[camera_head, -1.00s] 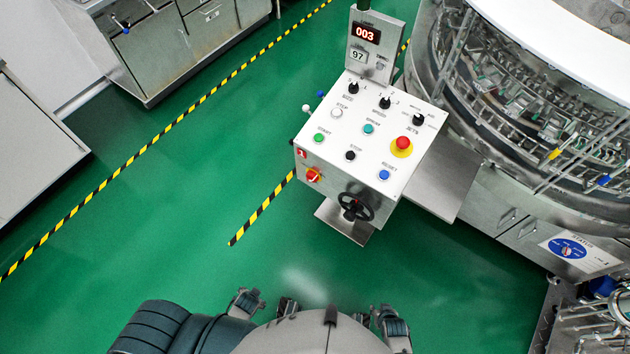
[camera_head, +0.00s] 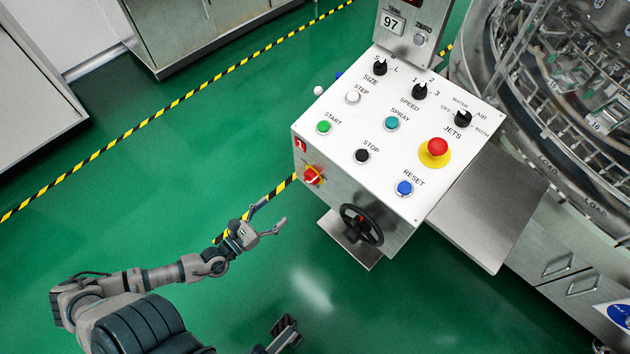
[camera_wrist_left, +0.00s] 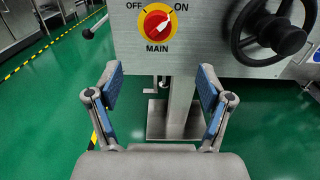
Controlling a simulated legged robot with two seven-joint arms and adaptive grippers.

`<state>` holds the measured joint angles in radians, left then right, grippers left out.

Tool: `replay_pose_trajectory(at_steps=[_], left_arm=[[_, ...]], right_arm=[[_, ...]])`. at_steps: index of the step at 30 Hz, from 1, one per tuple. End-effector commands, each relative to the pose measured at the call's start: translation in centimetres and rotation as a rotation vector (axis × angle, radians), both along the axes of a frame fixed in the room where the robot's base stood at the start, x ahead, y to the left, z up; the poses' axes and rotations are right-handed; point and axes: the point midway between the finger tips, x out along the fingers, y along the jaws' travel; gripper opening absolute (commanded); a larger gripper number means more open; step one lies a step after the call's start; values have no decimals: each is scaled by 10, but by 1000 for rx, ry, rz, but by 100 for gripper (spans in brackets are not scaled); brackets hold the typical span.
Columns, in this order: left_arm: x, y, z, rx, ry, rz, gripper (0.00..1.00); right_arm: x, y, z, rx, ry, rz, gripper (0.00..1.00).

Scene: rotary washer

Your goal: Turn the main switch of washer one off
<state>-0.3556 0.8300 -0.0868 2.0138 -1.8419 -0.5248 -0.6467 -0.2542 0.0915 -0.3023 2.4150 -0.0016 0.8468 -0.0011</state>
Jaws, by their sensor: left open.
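The main switch (camera_head: 312,175) is a red knob on a yellow disc, on the front face of the washer's control box (camera_head: 345,190), below a red label with a 1. In the left wrist view the switch (camera_wrist_left: 157,24) has OFF at its upper left, ON at its upper right and MAIN below. Its white pointer tilts up and right, toward ON. My left gripper (camera_head: 274,212) is open and empty, in front of the box, below and left of the switch and apart from it. In the wrist view its two blue-padded fingers (camera_wrist_left: 158,85) stand wide apart below the switch.
A black handwheel (camera_head: 361,225) sticks out right of the switch. The box top holds buttons, black selector knobs and a red emergency stop (camera_head: 437,149). A steel pedestal foot (camera_head: 350,245) stands below. The green floor left of the box is clear.

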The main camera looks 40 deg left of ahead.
Motion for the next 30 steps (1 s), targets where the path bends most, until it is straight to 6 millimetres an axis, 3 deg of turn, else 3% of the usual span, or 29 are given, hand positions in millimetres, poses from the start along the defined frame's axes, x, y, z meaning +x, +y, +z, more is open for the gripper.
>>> replay_pose_trajectory(at_steps=[9,15,21,30], left_arm=[[77,-6,1,-3,-5,5,80],[118,-10,2,-4,-4,3,80],[140,-10,0,-5,-1,4,80],[145,-11,-1,-4,2,2,80]], right_arm=[[5,0,-4,-2,2,0,40],[5,0,-3,-2,2,0,40],[5,0,-3,-2,2,0,40],[5,0,-3,-2,3,1,40]])
